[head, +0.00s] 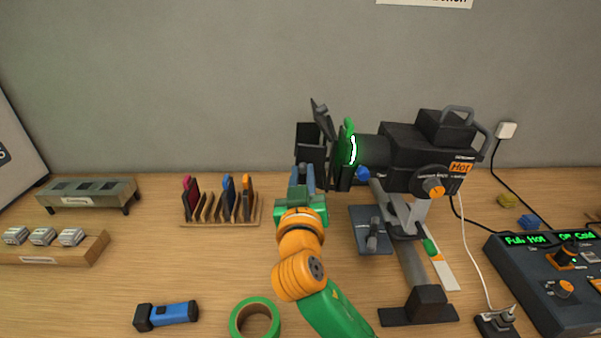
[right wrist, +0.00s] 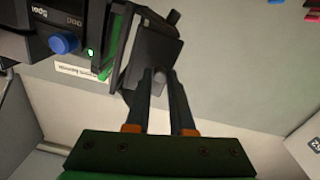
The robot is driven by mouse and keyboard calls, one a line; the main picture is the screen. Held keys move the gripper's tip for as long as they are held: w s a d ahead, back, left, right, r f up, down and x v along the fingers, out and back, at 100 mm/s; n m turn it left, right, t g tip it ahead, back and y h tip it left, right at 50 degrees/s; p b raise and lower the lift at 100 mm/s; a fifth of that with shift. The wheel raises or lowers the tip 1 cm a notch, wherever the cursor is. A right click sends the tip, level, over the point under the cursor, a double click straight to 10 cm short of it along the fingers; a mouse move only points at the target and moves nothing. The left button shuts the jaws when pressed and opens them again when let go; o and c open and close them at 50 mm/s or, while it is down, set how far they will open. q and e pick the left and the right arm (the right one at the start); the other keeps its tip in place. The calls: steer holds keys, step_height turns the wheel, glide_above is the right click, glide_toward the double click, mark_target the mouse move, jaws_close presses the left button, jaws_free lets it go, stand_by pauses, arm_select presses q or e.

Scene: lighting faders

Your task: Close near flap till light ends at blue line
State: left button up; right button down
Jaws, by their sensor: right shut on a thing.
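The black stage lamp (head: 415,145) stands on a post, its front facing left in the head view, with a green-rimmed frame (head: 349,150) there. Black flaps (head: 322,118) fan out from that front. The near flap (head: 311,153) hangs on the side toward me. My right gripper (head: 302,180) reaches up to its lower edge and is shut on it. In the right wrist view, the gripper's fingers (right wrist: 160,78) close around a small grey tab on the near flap (right wrist: 150,52). I see neither a blue line nor the edge of the light. My left gripper is out of view.
A wooden rack of coloured cards (head: 220,222), a blue torch (head: 166,315) and a green tape roll (head: 255,320) lie on the left. A control desk (head: 550,285) stands at right. A foot pedal (head: 371,235) and cables lie near the lamp post.

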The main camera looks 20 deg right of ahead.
mark_target(305, 170)
steer(key=shift+s+d+f+n+g+y+p, duration=0.15)
steer(key=shift+s+d+n+y+p, duration=0.35)
steer(key=shift+n+y, duration=1.7)
steer(key=shift+s+d+r+n+g+y+p, duration=0.1)
steer(key=shift+s+d+n+g+y+p, duration=0.65)
steer(key=shift+y, duration=2.3)
steer(key=shift+s+d+f+n+t+y+b, duration=0.15)
steer(key=shift+s+d+n+t+y, duration=0.4)
steer(key=shift+n+y, duration=1.9)
steer(key=shift+w+d+g+y, duration=0.2)
steer(key=shift+w+g+y, duration=0.1)
steer(key=shift+y, duration=0.2)
steer(key=c, duration=0.8)
jaws_free()
steer(key=shift+w, duration=0.1)
steer(key=shift+o, duration=0.2)
